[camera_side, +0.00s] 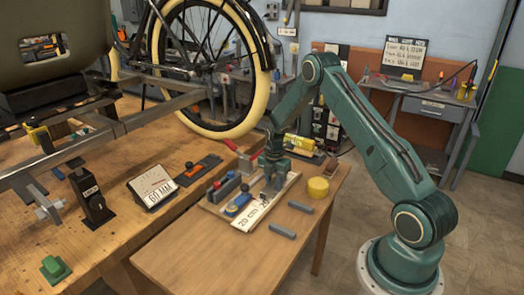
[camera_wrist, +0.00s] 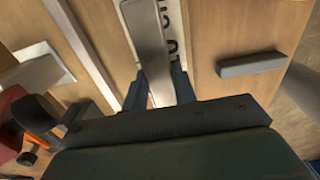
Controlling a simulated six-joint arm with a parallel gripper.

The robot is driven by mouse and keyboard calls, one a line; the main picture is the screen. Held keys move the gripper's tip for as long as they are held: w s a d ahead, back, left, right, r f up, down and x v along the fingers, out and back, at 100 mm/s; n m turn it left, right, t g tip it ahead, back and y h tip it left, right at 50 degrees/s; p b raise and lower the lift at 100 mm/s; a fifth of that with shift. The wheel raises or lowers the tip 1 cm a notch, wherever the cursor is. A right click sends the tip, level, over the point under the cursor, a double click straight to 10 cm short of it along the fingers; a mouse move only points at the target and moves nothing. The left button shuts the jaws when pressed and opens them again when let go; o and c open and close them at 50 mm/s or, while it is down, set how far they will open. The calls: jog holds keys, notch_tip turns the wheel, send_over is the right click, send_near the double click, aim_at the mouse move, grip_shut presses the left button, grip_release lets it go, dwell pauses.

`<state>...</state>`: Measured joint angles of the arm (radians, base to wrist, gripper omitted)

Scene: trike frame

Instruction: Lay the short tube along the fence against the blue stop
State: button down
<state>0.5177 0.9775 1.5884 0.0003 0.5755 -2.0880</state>
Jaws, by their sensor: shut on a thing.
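My gripper (camera_wrist: 163,88) is shut on a grey tube (camera_wrist: 150,42), which runs lengthwise between the two dark fingers. The tube is over a white strip with printed marks (camera_wrist: 181,30); I cannot tell whether it touches it. In the side view my gripper (camera_side: 270,192) is low over the wooden tray beside the lettered strip (camera_side: 248,218). The blue stop (camera_side: 238,204) is at the left part of the strip. The held tube is mostly hidden in the side view.
Two grey tubes (camera_side: 300,207) (camera_side: 282,230) lie on the bare front of the small table. A yellow round tub (camera_side: 318,188) stands right of the tray. Grey blocks (camera_side: 224,188) sit at its left. A workbench (camera_side: 150,225) with the trike adjoins on the left.

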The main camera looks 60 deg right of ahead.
aim_at(273, 182)
jog(key=shift+f, duration=0.1)
jog(key=c, duration=1.1)
grip_release()
notch_tip(273, 182, up, 12)
jog(key=shift+r, duration=0.15)
